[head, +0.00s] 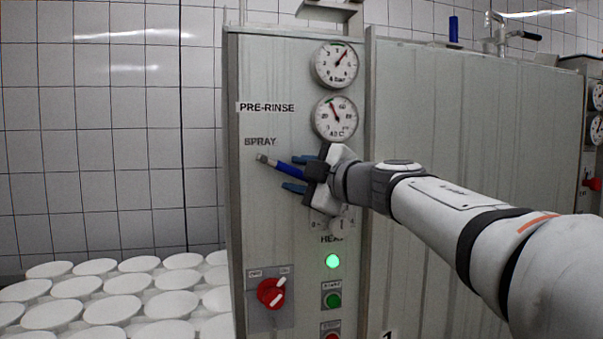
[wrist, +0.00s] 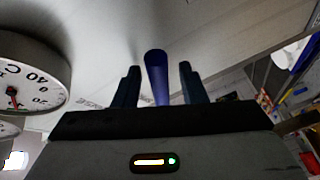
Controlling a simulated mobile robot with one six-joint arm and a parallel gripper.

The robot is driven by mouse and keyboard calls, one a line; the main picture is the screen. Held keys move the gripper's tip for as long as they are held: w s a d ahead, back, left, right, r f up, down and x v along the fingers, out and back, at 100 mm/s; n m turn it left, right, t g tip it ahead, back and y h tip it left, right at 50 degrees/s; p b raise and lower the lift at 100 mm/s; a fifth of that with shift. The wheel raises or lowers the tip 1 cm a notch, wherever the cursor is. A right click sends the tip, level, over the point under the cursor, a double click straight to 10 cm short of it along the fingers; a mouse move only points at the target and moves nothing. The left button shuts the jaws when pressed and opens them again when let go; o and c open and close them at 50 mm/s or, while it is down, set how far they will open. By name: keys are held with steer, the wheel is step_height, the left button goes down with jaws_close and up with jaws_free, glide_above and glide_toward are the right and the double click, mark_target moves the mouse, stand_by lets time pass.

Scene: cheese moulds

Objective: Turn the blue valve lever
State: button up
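The blue valve lever (head: 287,169) is on the grey panel under the SPRAY label, with a metal piece at its left end. It slants down to the right towards my gripper (head: 298,173). In the wrist view the lever (wrist: 156,75) stands between the two dark blue fingers of my gripper (wrist: 159,87). A gap shows on each side of it, so the gripper is open around the lever and not closed on it. My gripper's body hides the lever's right end.
Two round gauges (head: 336,65) (head: 335,117) are above my gripper. Below are a green lamp (head: 333,261), a green button (head: 332,300) and a red rotary switch (head: 271,293). White round moulds (head: 112,310) stand at lower left. A tank wall (head: 470,110) lies behind my arm.

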jaws_close()
stand_by(0.4)
